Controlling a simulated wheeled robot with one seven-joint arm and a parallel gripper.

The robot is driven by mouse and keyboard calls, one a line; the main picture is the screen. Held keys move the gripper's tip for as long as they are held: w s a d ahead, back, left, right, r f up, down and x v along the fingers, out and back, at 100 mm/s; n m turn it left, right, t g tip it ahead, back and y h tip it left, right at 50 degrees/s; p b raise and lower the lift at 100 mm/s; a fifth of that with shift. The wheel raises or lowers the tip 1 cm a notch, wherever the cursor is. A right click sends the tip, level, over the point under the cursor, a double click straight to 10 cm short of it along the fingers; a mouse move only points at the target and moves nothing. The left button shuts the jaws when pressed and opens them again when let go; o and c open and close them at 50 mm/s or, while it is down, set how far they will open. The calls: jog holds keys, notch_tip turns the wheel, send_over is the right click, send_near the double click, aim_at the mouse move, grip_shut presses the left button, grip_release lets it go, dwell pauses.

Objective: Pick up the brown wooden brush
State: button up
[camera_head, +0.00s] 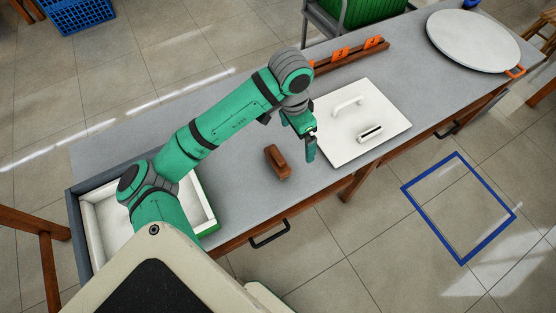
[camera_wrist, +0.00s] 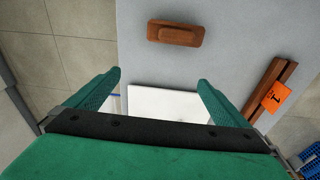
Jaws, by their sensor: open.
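The brown wooden brush (camera_head: 278,161) lies on the grey table (camera_head: 235,205), left of the white square board. In the wrist view the brush (camera_wrist: 176,33) is near the top, beyond my fingertips and lying crosswise. My gripper (camera_head: 310,150) is to the right of the brush, near the left edge of the white board, pointing down. In the wrist view its two green fingers (camera_wrist: 160,80) are apart, with nothing between them. It does not touch the brush.
A white board (camera_head: 372,112) with a handle lies right of my gripper. A wooden rack (camera_head: 350,57) with orange tags runs along the far edge. A round white tray (camera_head: 472,38) is at the far right, a white open box (camera_head: 207,205) at the left. Table around the brush is clear.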

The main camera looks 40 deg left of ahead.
jog(key=s+a+g, duration=0.1)
jog(key=s+a, duration=0.2)
send_over(279, 154)
jog(key=shift+y, duration=0.4)
notch_tip(279, 154, down, 4)
jog(key=shift+w, duration=0.15)
jog(key=shift+f, duration=3.3)
jog(key=c, duration=0.8)
